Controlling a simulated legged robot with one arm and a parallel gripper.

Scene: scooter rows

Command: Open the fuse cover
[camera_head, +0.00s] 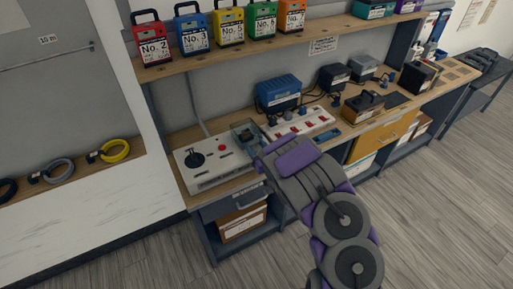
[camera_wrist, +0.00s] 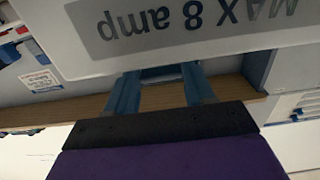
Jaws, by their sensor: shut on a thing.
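The white control box (camera_head: 212,168) sits on the wooden bench in the head view, with a black knob and a red button on top. A small see-through bluish cover (camera_head: 243,134) is at its right end, close to my gripper; its exact angle is too small to tell. In the wrist view my gripper (camera_wrist: 160,77) has its two blue fingers apart, with a narrow bluish-grey piece between them. I take this piece to be part of the fuse cover. A pale panel (camera_wrist: 250,46) marked "MAX 8 amp", upside down, fills the top and hides the fingertips' surroundings.
A white power strip (camera_head: 303,123) with red switches and a blue case (camera_head: 278,92) stand right behind my gripper. A shelf (camera_head: 228,47) with several coloured numbered lockout boxes hangs above. The floor (camera_head: 440,200) at the right is clear.

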